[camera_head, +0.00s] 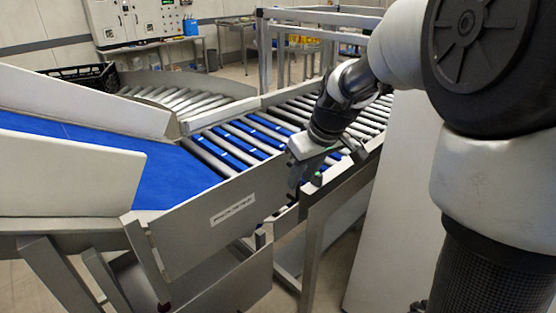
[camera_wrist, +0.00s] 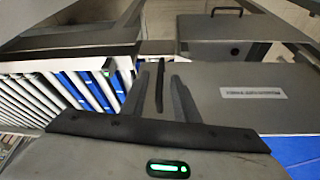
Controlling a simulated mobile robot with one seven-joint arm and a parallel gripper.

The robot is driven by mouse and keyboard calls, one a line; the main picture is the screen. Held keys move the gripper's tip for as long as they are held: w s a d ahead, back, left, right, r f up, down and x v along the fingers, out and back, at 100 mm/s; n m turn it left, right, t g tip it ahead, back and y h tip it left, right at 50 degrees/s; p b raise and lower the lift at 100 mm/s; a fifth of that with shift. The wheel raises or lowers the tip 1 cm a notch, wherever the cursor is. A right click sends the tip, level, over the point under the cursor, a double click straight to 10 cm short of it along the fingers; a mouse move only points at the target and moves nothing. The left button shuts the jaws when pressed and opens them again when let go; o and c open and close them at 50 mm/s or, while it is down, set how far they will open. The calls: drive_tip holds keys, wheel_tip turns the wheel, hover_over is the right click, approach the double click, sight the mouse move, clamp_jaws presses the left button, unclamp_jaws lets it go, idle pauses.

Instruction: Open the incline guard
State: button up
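The incline guard (camera_head: 200,235) is a flat grey panel with a white label, hinged at its left end beside the blue incline belt. It stands along the near side of the rollers. In the wrist view the guard (camera_wrist: 290,115) fills the right middle, label facing up. My gripper (camera_head: 304,185) is at the guard's right end. In the wrist view the fingers of my gripper (camera_wrist: 160,95) are apart, with a thin dark bar (camera_wrist: 160,85), apparently the guard's handle, between them. Gaps seem to show beside the bar; contact is unclear.
The blue belt (camera_head: 80,150) with pale side walls lies left. The roller conveyor (camera_head: 240,145) with blue and grey rollers runs behind the guard. A grey post (camera_head: 314,240) stands below my gripper. Another grey panel with a black handle (camera_wrist: 226,11) shows in the wrist view.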

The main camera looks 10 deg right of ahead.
sight(297, 197)
drive_tip(key=shift+x, duration=1.9)
clamp_jaws()
